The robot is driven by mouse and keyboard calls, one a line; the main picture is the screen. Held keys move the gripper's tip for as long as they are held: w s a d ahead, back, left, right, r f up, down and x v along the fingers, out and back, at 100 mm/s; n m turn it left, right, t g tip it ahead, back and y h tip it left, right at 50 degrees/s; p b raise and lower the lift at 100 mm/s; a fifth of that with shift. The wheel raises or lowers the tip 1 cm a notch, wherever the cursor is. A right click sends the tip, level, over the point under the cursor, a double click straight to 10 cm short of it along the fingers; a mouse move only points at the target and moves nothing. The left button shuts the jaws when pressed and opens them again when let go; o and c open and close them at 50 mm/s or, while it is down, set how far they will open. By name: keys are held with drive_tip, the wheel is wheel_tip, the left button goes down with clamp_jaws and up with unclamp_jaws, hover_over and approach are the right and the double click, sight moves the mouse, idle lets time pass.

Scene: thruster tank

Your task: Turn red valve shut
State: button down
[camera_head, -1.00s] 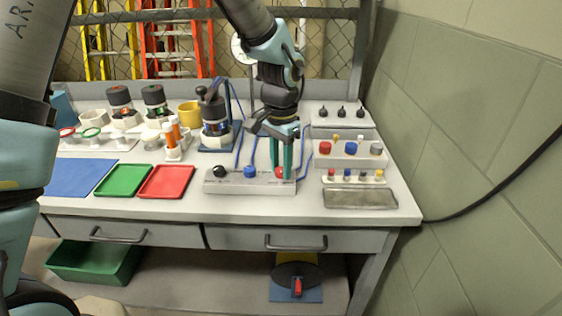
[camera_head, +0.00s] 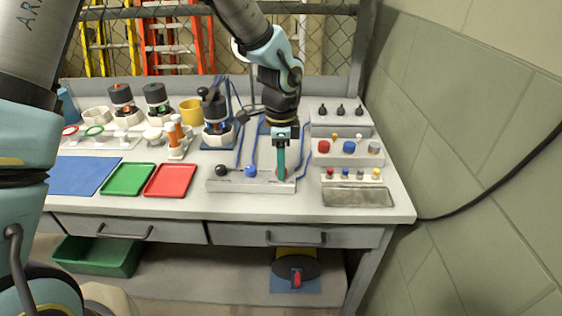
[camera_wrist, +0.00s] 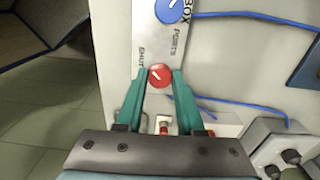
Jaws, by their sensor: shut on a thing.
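The red valve (camera_wrist: 160,75) is a round red knob with a white line on its top, at the end of a pale valve box (camera_wrist: 150,40). The box also shows in the head view (camera_head: 235,186) near the bench's front edge. My gripper (camera_wrist: 159,78) points down and is shut on the red valve, one teal finger on each side. In the wrist view the white line slants, and the word SHUT is printed beside the knob. In the head view my gripper (camera_head: 281,176) hides most of the red valve.
A blue knob (camera_head: 251,171) and a black knob (camera_head: 221,171) sit on the same box, left of my gripper. A rack of small coloured knobs (camera_head: 352,175) and a grey tray (camera_head: 358,197) stand to the right. Blue hoses run behind the box.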

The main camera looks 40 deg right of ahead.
idle(0.4)
drive_tip(key=c, duration=0.5)
unclamp_jaws()
drive_tip(key=shift+r, duration=0.1)
wheel_tip(320, 180, up, 11)
drive_tip(key=shift+f+b, duration=0.2)
drive_tip(key=shift+b, duration=0.7)
